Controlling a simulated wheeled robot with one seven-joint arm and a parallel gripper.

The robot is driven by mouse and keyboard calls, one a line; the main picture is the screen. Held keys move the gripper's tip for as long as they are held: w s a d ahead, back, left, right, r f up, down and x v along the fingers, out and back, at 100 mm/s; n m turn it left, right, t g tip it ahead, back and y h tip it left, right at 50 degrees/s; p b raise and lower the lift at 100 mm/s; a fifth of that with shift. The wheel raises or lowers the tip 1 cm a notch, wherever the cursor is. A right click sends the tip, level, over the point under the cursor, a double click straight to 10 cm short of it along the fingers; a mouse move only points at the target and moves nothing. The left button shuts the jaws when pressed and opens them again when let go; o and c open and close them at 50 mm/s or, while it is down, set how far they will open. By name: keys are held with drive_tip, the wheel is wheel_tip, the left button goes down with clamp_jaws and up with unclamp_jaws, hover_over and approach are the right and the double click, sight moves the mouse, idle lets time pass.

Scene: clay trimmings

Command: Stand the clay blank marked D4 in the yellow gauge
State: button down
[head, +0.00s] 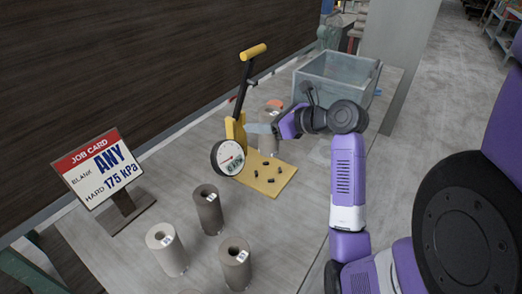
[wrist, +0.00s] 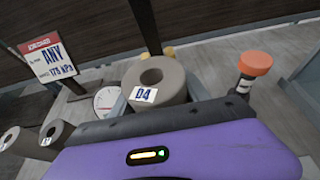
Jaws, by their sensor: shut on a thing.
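The clay blank marked D4 (wrist: 172,74) is a grey-brown cylinder with a hole in its top and a white label. In the wrist view it stands upright between the fingers of my gripper (wrist: 158,92), which is shut on it. In the head view my gripper (head: 268,128) is beside the yellow gauge (head: 236,130), on its right, above the base plate. The gauge has a raised black lever with a yellow handle and a round dial (head: 228,157). I cannot tell whether the blank touches the plate.
A job card (head: 100,165) reads ANY, 175 kPa. Small dark bits lie on the yellow plate (head: 285,178).

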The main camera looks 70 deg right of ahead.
sight(262, 146)
wheel_tip(262, 146, down, 9)
drive_tip(key=shift+r+b, duration=0.1)
drive_tip(key=shift+b, duration=0.5)
drive_tip(key=c, duration=0.5)
unclamp_jaws()
drive_tip(key=shift+f, duration=0.25)
drive_tip(key=shift+s+r, duration=0.15)
drive_tip(key=shift+r, duration=0.05)
drive_tip(key=p+v, duration=0.1)
drive_tip(key=v, duration=1)
drive_tip(key=shift+s+a+r, duration=0.1)
drive_tip(key=shift+s+a, duration=0.05)
drive_tip(key=shift+s, duration=0.2)
